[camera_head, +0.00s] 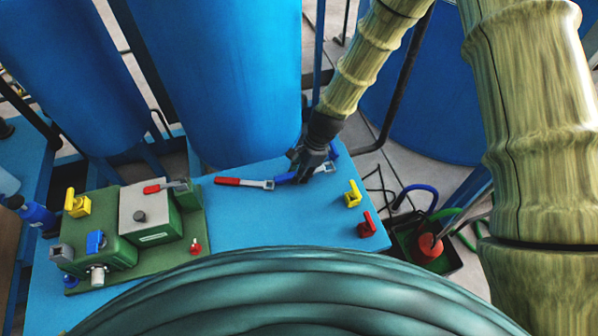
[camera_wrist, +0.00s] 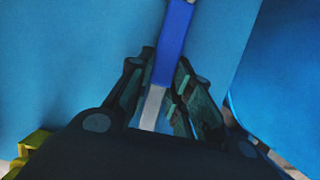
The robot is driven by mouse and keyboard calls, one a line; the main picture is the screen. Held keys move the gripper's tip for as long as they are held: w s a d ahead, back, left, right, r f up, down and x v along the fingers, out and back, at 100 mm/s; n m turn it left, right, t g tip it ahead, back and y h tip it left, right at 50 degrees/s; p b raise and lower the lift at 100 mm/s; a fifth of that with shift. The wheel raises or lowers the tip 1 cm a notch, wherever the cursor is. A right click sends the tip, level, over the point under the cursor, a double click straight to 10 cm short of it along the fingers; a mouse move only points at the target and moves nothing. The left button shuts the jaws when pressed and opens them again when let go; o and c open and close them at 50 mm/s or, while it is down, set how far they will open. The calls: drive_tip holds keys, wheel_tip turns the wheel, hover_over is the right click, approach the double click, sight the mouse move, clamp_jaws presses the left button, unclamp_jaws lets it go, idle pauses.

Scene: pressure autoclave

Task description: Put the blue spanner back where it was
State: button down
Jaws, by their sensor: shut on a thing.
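My gripper (camera_head: 312,166) is over the far right part of the blue tabletop and is shut on the blue spanner. The spanner's blue handle (camera_head: 285,178) shows left of my gripper, and its grey metal end shows to the right. In the wrist view the blue spanner (camera_wrist: 175,48) runs between my two fingers (camera_wrist: 156,85), its grey shank closest to the palm. I cannot tell whether the spanner touches the table or is just above it. A red spanner (camera_head: 238,182) lies flat on the table just left of the blue one.
The blue table (camera_head: 285,225) has clear room in front of the spanners. A green unit (camera_head: 115,250) with valves stands at left. Yellow (camera_head: 352,194) and red (camera_head: 367,225) valve handles stand at right. Big blue tanks (camera_head: 220,70) rise behind. A dark tray with a red-topped item (camera_head: 429,246) is beyond the right edge.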

drive_tip(key=shift+s+f, duration=0.1)
drive_tip(key=shift+f, duration=0.1)
drive_tip(key=c, duration=1.3)
unclamp_jaws()
drive_tip(key=shift+f, duration=0.15)
drive_tip(key=shift+v, duration=0.85)
drive_tip(key=b+v, duration=0.2)
drive_tip(key=v, duration=0.9)
drive_tip(key=shift+r, duration=0.45)
drive_tip(key=shift+a, duration=0.1)
